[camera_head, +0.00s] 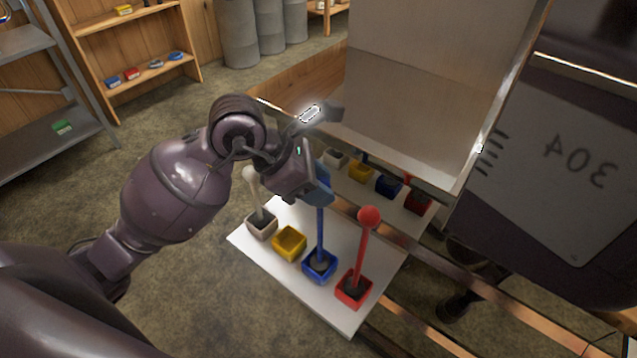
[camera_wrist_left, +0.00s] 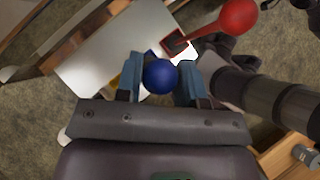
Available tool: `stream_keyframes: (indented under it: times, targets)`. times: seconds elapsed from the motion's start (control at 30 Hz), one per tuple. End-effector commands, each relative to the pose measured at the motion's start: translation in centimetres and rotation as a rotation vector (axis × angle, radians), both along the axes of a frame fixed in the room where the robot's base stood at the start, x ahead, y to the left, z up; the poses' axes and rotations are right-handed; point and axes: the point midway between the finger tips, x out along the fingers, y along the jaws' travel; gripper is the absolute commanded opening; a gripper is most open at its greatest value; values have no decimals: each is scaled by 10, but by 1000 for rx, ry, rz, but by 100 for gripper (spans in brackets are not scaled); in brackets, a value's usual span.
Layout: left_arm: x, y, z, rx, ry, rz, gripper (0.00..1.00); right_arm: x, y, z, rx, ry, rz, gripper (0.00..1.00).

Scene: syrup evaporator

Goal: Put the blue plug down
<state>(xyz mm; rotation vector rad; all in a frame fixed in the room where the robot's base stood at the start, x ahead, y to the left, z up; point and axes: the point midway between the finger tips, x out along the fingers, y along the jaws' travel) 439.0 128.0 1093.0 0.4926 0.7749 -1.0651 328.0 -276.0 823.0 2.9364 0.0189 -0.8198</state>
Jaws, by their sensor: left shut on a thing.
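The blue plug (camera_head: 320,230) is a thin blue rod with a round blue head (camera_wrist_left: 160,76). My left gripper (camera_head: 318,188) is shut on it near the top, and the head shows between the fingers in the left wrist view. The rod hangs roughly upright. Its grey lower end is in or directly over the blue square box (camera_head: 319,272); I cannot tell whether it rests on the bottom. The box stands on a white board (camera_head: 262,254). My right gripper does not show clearly in either view.
The red plug (camera_head: 369,217) stands tilted in its red box (camera_head: 353,292), close right of the blue one. The yellow box (camera_head: 289,242) looks empty. A pale plug (camera_head: 251,183) stands in a pale box (camera_head: 261,226). A shiny metal panel (camera_head: 425,85) rises behind the board.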

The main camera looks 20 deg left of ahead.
Motion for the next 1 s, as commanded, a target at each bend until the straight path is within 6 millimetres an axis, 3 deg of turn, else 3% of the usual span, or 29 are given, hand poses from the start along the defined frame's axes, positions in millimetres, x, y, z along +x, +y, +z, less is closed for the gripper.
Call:
stream_keyframes:
  times: [0.4,0.43,0.57,1.0]
  targets:
    - [0,0,-5,1,-3,0,7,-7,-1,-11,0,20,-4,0]
    - [0,0,-4,1,-1,0,40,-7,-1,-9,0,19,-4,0]
    - [0,0,-3,1,-2,-1,60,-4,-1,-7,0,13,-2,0]
    - [-1,3,4,1,-5,0,61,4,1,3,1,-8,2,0]
